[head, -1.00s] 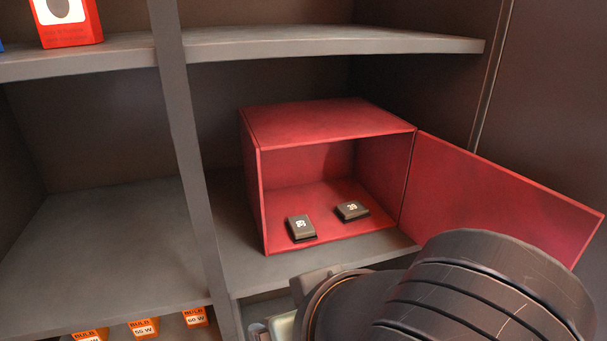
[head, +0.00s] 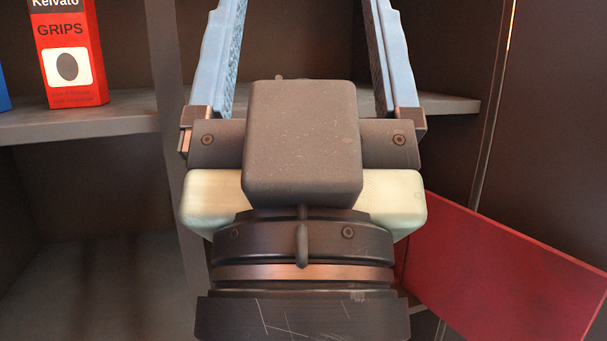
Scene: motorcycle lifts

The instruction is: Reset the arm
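My gripper (head: 303,30) fills the middle of the head view, raised in front of the shelves. Its two blue fingers point up and stand wide apart, with nothing visible between them. The fingertips run past the top edge of the picture. My gripper and wrist hide most of the red box; its open red door (head: 505,265) shows at the lower right. The inside of the box is hidden.
A grey shelf (head: 80,124) crosses behind my gripper. A red GRIPS carton (head: 68,60) stands on it at the upper left, with a blue item (head: 3,85) at the left edge. The lower left compartment looks empty where visible.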

